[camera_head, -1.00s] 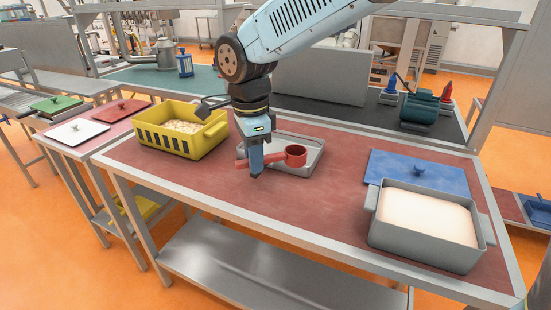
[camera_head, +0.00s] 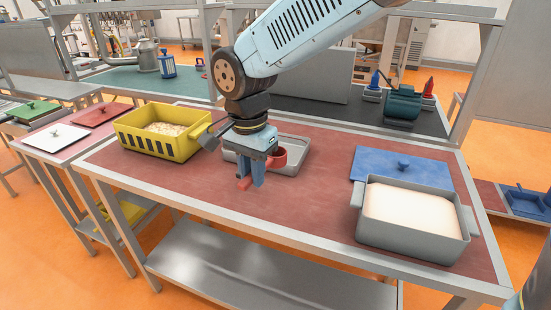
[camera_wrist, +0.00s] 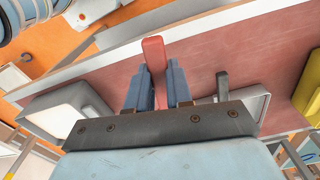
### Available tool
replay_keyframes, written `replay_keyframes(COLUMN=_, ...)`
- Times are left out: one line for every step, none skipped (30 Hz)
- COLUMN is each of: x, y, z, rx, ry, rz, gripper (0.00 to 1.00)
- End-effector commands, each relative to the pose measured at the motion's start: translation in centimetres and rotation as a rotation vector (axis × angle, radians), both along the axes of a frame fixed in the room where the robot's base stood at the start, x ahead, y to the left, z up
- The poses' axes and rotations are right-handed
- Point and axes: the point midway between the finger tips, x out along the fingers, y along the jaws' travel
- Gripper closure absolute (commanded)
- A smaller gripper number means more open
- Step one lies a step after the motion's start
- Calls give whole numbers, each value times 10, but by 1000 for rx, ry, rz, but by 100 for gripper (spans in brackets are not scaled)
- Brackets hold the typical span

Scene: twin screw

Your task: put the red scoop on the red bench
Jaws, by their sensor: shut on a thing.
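The red scoop shows its round cup (camera_head: 279,157) just right of my gripper in the head view, and the tip of its handle pokes out at the left of the fingers. My gripper (camera_head: 252,183) is shut on the scoop's handle, which also shows between the two blue fingers in the wrist view (camera_wrist: 154,62). The red bench (camera_head: 300,207) is the red-topped table under my gripper. Whether the scoop touches the bench top, I cannot tell.
A grey tray (camera_head: 238,158) lies behind the scoop. A yellow bin (camera_head: 186,150) with pale contents stands at the left. A grey pot (camera_head: 372,232) with white contents and a blue lid (camera_head: 436,177) are at the right. The bench's front middle is clear.

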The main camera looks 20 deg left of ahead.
Motion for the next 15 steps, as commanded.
replay_keyframes(x=-1, y=-4, z=-1, rx=0, ry=-1, rz=41, gripper=100)
replay_keyframes(x=-2, y=-5, z=-2, rx=0, ry=-1, rz=65, gripper=100)
replay_keyframes(x=-2, y=-7, z=-3, rx=0, ry=-1, rz=93, gripper=100)
replay_keyframes(x=-2, y=-8, z=-3, rx=1, ry=-1, rz=110, gripper=100)
replay_keyframes(x=-2, y=-9, z=-4, rx=1, ry=-1, rz=125, gripper=100)
replay_keyframes(x=-2, y=-10, z=-4, rx=1, ry=-1, rz=138, gripper=100)
replay_keyframes(x=-1, y=-11, z=-5, rx=1, ry=-1, rz=146, gripper=100)
replay_keyframes(x=0, y=-13, z=-6, rx=0, ry=-1, rz=150, gripper=100)
replay_keyframes(x=3, y=-16, z=-8, rx=-1, ry=-1, rz=154, gripper=100)
replay_keyframes(x=6, y=-19, z=-10, rx=-1, ry=0, rz=155, gripper=100)
replay_keyframes(x=9, y=-22, z=-12, rx=-1, ry=0, rz=154, gripper=100)
replay_keyframes(x=14, y=-27, z=-15, rx=-1, ry=-1, rz=153, gripper=100)
replay_keyframes(x=18, y=-31, z=-18, rx=-1, ry=-1, rz=153, gripper=100)
replay_keyframes(x=23, y=-35, z=-20, rx=-1, ry=0, rz=151, gripper=100)
replay_keyframes(x=29, y=-41, z=-24, rx=-2, ry=1, rz=151, gripper=100)
